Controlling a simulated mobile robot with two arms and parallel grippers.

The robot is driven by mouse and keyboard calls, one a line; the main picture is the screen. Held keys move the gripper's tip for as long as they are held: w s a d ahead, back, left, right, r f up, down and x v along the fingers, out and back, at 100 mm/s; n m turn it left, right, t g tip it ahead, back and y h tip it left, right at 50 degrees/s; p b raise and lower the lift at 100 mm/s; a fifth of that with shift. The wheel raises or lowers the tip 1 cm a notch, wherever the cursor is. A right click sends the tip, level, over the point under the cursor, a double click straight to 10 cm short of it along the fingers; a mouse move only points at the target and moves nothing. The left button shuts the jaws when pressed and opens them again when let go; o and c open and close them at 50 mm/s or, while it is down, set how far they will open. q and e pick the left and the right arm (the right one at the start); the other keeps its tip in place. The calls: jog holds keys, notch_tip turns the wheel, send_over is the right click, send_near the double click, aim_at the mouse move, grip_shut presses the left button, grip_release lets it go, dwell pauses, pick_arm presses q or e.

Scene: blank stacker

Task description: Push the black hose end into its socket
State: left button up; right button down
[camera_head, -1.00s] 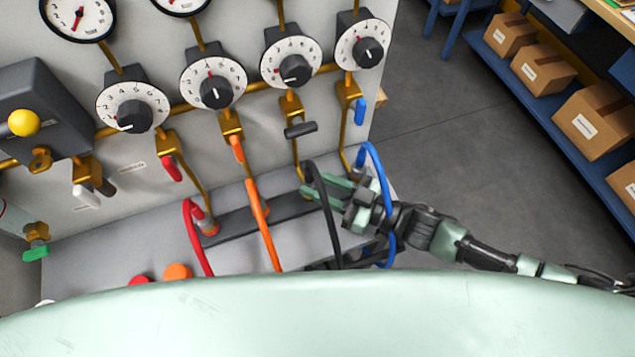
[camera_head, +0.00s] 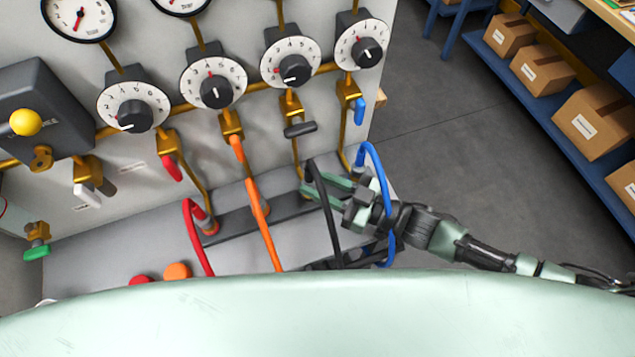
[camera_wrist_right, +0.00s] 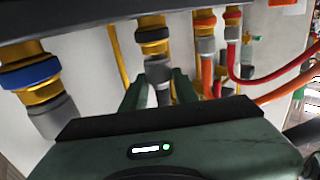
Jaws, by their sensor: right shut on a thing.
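The black hose (camera_head: 329,215) arches up from the bench edge in the head view, and its end is at my right gripper (camera_head: 318,187). In the right wrist view the grey hose end (camera_wrist_right: 158,72) sits between the two green fingers. My right gripper is shut on it. The brass socket with a black ring (camera_wrist_right: 151,35) is directly above the hose end in that view and roughly in line with it. Brass shows between ring and grey end; I cannot tell how deep the end sits. In the head view the fingers partly hide this spot. My left gripper is not in view.
The red hose (camera_head: 193,235), orange hose (camera_head: 262,230) and blue hose (camera_head: 371,155) stand close by. The blue hose loops over my right wrist. The grey panel (camera_head: 140,195) with dials and valves rises behind. Shelves with boxes (camera_head: 542,69) stand at the right beyond open floor.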

jog(key=shift+s+f, duration=0.35)
jog(key=shift+f, duration=0.4)
jog(key=c, duration=1)
grip_release()
jog(key=shift+a, duration=0.1)
jog(key=shift+s+d+f+g, duration=0.2)
jog(key=shift+d+f+g, duration=0.1)
jog(key=shift+d, duration=0.25)
jog(key=v, duration=0.2)
jog(key=r+b+v, duration=0.1)
jog(key=v, duration=0.3)
jog(key=shift+d+r+b, duration=0.25)
jog(key=shift+d+b, duration=0.05)
jog(key=shift+r, duration=0.15)
jog(key=shift+w, duration=0.1)
